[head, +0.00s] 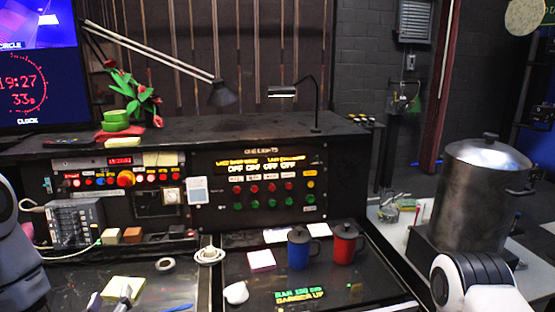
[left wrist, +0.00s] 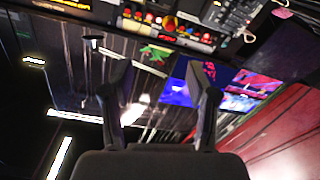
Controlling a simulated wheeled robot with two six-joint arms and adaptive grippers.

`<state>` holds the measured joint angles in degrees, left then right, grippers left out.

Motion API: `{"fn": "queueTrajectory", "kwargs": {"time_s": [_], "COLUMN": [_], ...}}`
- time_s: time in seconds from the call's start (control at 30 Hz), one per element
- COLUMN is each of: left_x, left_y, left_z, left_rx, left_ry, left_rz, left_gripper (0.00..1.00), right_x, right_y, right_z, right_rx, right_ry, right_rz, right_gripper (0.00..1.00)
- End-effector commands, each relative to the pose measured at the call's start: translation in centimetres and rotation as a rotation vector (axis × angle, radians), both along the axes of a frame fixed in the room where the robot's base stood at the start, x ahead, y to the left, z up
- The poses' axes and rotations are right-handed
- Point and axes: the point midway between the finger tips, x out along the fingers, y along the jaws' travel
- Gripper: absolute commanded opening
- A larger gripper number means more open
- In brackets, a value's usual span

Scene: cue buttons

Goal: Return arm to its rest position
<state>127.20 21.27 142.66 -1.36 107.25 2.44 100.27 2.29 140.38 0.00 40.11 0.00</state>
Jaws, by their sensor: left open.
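My left gripper (head: 110,299) shows at the bottom left of the head view, only its fingertips in frame, low in front of the desk. In the left wrist view its two dark fingers (left wrist: 160,78) stand apart with nothing between them. My left arm (head: 15,255) comes in at the left edge. My right arm (head: 472,284) shows at the bottom right as a white and black link; its gripper is out of frame. The cue lights panel (head: 262,187) with rows of red and green buttons stands on the console, clear of both arms.
A blue mug (head: 299,250) and a red mug (head: 344,245) stand on the desk. A white cup (head: 236,293) lies near the front. A large metal pot (head: 482,195) stands at the right, behind my right arm.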

Motion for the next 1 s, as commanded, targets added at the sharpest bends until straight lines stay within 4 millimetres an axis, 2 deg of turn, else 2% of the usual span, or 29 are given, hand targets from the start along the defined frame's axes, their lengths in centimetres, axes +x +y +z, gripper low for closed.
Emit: {"fn": "queueTrajectory", "kwargs": {"time_s": [0.27,0.37,0.57,0.67,0.73,0.83,0.9,1.0], "left_x": [-1.2,-1.9,-4.5,-7.0,-9.8,-15.8,-20.0,-23.7], "left_y": [-1.9,-3.0,-5.5,-7.0,-8.2,-9.8,-10.4,-10.5], "left_z": [-5.6,-8.3,-15.4,-20.0,-23.6,-28.9,-30.9,-31.7], "left_rx": [0.037,0.048,0.054,0.051,0.045,0.031,0.012,-0.024], "left_ry": [0.131,0.206,0.444,0.624,0.785,1.092,1.301,1.492], "left_rz": [-0.053,-0.086,-0.171,-0.225,-0.27,-0.342,-0.379,-0.395], "left_gripper": [0.59,0.59,0.59,0.59,0.59,0.59,0.59,0.59], "right_x": [0.0,0.0,0.0,0.0,0.0,0.0,0.0,0.0], "right_y": [0.0,0.0,0.0,0.0,0.0,0.0,0.0,0.0], "right_z": [0.0,0.0,0.0,0.0,0.0,0.0,0.0,0.0], "right_rx": [0.0,0.0,0.0,0.0,0.0,0.0,0.0,0.0], "right_ry": [-0.001,-0.001,0.0,0.0,0.0,0.0,0.0,0.0], "right_rz": [0.0,0.0,0.0,0.0,0.0,0.0,0.0,0.0], "right_gripper": [0.0,0.0,0.0,0.0,0.0,0.0,0.0,0.0]}}
